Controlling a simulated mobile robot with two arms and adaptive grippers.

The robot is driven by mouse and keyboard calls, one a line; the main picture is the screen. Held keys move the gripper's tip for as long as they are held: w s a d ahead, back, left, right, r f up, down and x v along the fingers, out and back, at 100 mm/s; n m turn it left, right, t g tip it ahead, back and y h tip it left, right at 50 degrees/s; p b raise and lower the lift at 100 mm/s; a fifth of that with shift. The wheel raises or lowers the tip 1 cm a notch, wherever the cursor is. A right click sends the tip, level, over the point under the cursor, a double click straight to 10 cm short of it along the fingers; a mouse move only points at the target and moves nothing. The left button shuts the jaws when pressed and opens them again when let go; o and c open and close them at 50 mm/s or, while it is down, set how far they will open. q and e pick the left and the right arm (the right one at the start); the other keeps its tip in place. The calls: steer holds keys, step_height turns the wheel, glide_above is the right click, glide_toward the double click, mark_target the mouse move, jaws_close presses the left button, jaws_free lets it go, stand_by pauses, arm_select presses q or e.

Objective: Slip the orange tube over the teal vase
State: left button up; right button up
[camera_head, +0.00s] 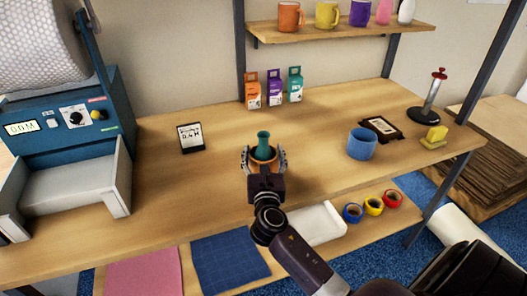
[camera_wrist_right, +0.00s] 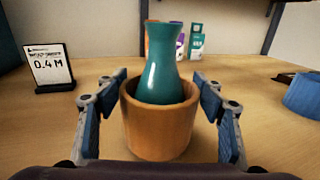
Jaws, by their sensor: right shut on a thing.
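The teal vase (camera_head: 263,143) stands upright on the wooden table, its neck and upper body rising out of the orange tube (camera_head: 263,155). In the right wrist view the teal vase (camera_wrist_right: 165,65) is inside the orange tube (camera_wrist_right: 160,122), which surrounds its lower part. The vase's base is hidden by the tube wall. The tube looks upright and low, at or close to the tabletop. My right gripper (camera_head: 264,160) has its fingers on both sides of the tube and is shut on it. My left gripper is not in view.
A blue tube (camera_head: 362,144) stands to the right on the table. A 0.4 M sign (camera_head: 190,137) is to the left, small cartons (camera_head: 274,89) are behind, and a blue machine (camera_head: 70,120) is at far left. Tabletop around the vase is clear.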

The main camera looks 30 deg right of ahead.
steer(key=shift+f, duration=0.25)
steer(key=o, duration=0.8)
step_height(320, 180, up, 10)
steer(key=p, duration=1.1)
stand_by(0.4)
